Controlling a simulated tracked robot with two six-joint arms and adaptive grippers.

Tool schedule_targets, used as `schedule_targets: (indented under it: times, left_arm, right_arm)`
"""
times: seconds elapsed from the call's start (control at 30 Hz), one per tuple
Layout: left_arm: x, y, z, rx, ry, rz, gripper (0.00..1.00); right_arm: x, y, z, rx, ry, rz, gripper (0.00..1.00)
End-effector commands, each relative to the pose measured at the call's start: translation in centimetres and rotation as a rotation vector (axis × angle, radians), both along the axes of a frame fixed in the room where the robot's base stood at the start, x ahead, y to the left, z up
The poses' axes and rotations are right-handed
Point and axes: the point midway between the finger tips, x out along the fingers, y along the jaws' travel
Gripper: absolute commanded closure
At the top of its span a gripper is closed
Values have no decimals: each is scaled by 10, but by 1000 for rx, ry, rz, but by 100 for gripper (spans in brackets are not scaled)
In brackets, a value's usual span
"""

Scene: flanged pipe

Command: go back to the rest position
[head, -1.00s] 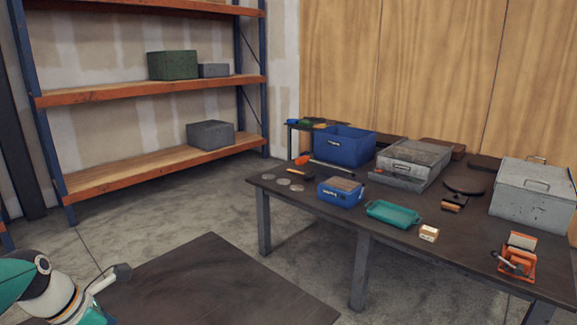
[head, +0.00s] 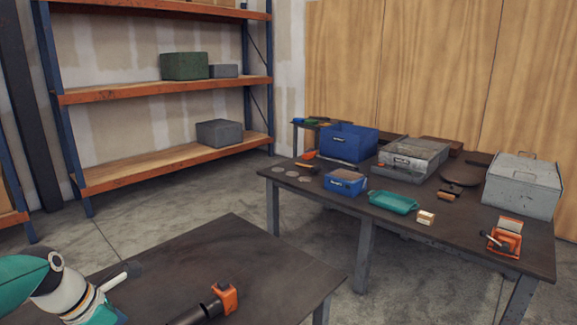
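My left arm, teal and white, comes in at the bottom left of the head view. The fingers are not clear enough to tell open from shut, and I see nothing held. My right gripper is out of view. An orange block on a black cylindrical piece (head: 225,298) is at the near table's front, partly cut off by the bottom edge.
A far dark table (head: 330,205) holds blue bins (head: 347,145), a teal tray (head: 393,202), grey metal boxes (head: 523,187) and an orange tool (head: 503,240). A shelf rack (head: 170,167) stands at the back left. Concrete floor (head: 170,215) lies open between.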

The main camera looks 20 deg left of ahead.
Motion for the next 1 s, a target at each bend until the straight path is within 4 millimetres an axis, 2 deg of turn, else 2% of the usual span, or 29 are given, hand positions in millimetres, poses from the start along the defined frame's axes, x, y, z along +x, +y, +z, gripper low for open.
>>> schedule_targets:
  times: [0.03, 0.27, 0.47, 0.57, 0.67, 0.7, 0.77, 0.9, 1.0]
  left_arm:
    - [4, -7, -17, -13, 18, -21, 2]
    - [12, -35, -66, -66, 97, -95, 2]
    - [8, -75, -127, -127, 209, -185, 2]
    - [3, -102, -170, -155, 269, -251, 2]
    - [-8, -139, -226, -174, 322, -380, 2]
    - [-15, -155, -252, -178, 335, -454, 2]
    - [-28, -180, -289, -178, 338, -583, 2]
    - [-73, -235, -370, -169, 281, -960, 2]
    - [-110, -265, -415, -144, 169, -1278, 2]
  right_arm:
    - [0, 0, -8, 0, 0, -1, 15]
    - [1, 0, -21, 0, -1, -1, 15]
    - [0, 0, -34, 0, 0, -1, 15]
    - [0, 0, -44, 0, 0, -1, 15]
    - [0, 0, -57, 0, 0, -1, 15]
    - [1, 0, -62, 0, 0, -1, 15]
    - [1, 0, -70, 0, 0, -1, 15]
    - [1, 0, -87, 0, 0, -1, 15]
    - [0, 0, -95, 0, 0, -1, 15]
